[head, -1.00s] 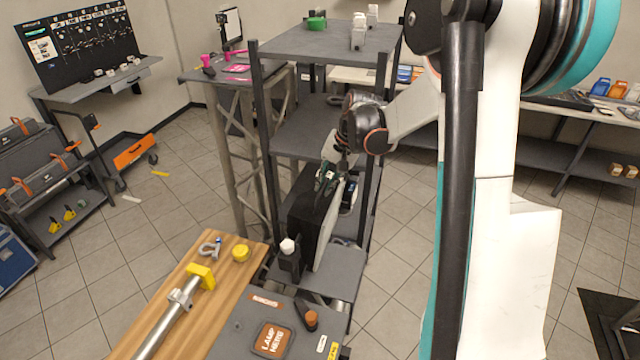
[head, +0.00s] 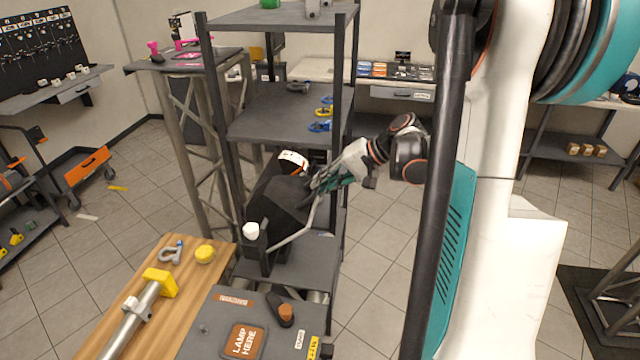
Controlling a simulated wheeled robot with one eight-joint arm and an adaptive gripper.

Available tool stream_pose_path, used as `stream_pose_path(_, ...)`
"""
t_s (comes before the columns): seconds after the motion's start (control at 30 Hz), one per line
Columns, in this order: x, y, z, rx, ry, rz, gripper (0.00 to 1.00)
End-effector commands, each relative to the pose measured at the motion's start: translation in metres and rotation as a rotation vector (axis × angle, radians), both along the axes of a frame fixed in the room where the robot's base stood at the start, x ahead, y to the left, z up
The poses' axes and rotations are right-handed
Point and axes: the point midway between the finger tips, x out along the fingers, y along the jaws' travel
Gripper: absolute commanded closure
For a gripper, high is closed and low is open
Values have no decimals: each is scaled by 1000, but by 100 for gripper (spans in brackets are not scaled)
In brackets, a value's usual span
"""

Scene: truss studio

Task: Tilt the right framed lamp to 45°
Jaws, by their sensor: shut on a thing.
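A black lamp (head: 278,207) in a pale frame stands on a lower shelf of the dark rack, and its body leans over. A bracket with a white knob (head: 250,230) stands at its near end. My gripper (head: 318,184) comes in from the right and is shut on the lamp's upper right edge. The fingertips are partly lost against the dark body, so the exact contact is hard to see. I cannot read the lamp's angle exactly. I cannot make out a second framed lamp.
Rack posts (head: 338,125) stand close to my arm, with a shelf (head: 270,125) above the lamp holding blue and yellow clamps. In front are a wooden bench (head: 130,310) and a grey case (head: 210,335) marked "LAMP HERE". Floor right of the rack is clear.

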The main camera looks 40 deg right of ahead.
Motion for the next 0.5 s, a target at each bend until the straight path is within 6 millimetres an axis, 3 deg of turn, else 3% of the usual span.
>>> stream_pose_path(0.5, -5, -2, -8, -6, 11, 1, 100)
